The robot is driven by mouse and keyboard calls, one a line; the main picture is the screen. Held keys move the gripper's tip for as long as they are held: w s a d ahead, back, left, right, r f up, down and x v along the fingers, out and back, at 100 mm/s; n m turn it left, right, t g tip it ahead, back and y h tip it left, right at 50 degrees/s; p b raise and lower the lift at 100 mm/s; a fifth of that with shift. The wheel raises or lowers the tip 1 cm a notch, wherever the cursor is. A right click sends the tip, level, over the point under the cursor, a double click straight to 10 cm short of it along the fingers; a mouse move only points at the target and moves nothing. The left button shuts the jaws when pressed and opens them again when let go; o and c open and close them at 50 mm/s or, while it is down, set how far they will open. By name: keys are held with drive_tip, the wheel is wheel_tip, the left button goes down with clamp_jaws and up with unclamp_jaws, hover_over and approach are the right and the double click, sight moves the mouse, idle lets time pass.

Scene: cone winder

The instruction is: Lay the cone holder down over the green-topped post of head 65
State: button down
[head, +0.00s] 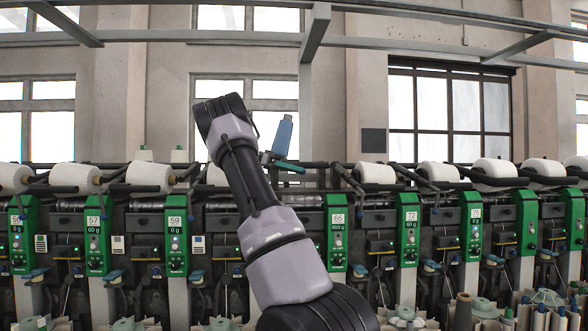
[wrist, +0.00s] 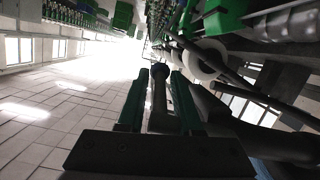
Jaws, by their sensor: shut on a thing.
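My gripper (head: 296,168) is at the end of my raised arm, just above the top of the winder, a little left of the green panel of head 65 (head: 338,218). In the wrist view, its two green fingers (wrist: 160,78) are closed on a slim dark rod with a rounded end (wrist: 158,71), which I take to be part of the cone holder. A blue, bottle-shaped piece (head: 283,137) stands upright beside the gripper; I cannot tell whether it belongs to the holder. I cannot make out the green-topped post; my arm covers part of that area.
White yarn cones lie on neighbouring heads, one right of head 65 (head: 376,173) and one at left (head: 148,177). A white cone (wrist: 207,58) and dark bars are close on the right in the wrist view. The tiled floor (wrist: 65,100) at left is clear.

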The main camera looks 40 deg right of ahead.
drive_tip(key=w+a+f+t+y, duration=0.2)
drive_tip(key=a+f+t+y, duration=0.2)
drive_tip(key=t+y, duration=0.3)
drive_tip(key=shift+w+a+f+t+y, duration=0.25)
drive_tip(key=shift+w+t+y, duration=0.1)
drive_tip(key=shift+y, duration=2.25)
drive_tip(key=c, duration=0.9)
unclamp_jaws()
drive_tip(key=shift+w, duration=0.1)
drive_tip(key=shift+o, duration=0.2)
